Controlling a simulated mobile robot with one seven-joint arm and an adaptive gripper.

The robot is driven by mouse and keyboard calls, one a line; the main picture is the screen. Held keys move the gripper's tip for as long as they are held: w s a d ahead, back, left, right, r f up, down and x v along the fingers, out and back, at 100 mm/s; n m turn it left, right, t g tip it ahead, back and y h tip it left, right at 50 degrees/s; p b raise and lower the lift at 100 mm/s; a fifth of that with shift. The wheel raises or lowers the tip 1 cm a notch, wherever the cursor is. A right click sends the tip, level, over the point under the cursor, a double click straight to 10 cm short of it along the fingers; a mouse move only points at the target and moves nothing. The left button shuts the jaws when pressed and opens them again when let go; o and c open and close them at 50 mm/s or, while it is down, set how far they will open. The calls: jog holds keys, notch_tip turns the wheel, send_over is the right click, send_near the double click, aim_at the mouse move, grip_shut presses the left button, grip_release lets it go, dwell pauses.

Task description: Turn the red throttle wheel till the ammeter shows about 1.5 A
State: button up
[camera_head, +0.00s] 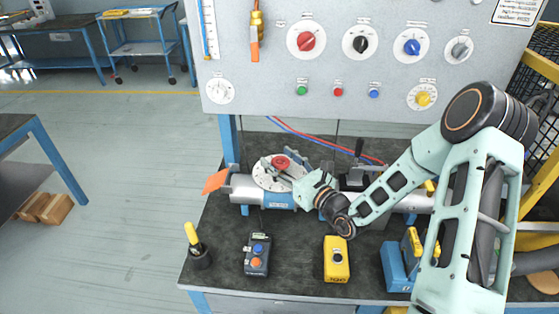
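The red throttle wheel (281,162) appears as a small red part above a round white dial plate (266,177) on the grey pipe of the blower. My gripper (297,180) is at the right side of this plate, close to the red part. Its fingers are small and partly hidden, so I cannot tell whether they touch the wheel or are open or shut. A round white gauge (220,91) at the lower left of the panel may be the ammeter. Its reading is too small to make out.
The upright panel (255,100) carries red (306,41), black, blue and grey knobs, a yellow knob and small buttons. On the bench front stand a screwdriver in a cup (200,256), a control box (257,254) and a yellow box (336,260). An orange streamer (214,181) hangs at the pipe's left end.

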jog(key=shift+f, duration=0.1)
jog(key=shift+s+d, duration=0.4)
jog(key=v, duration=1.1)
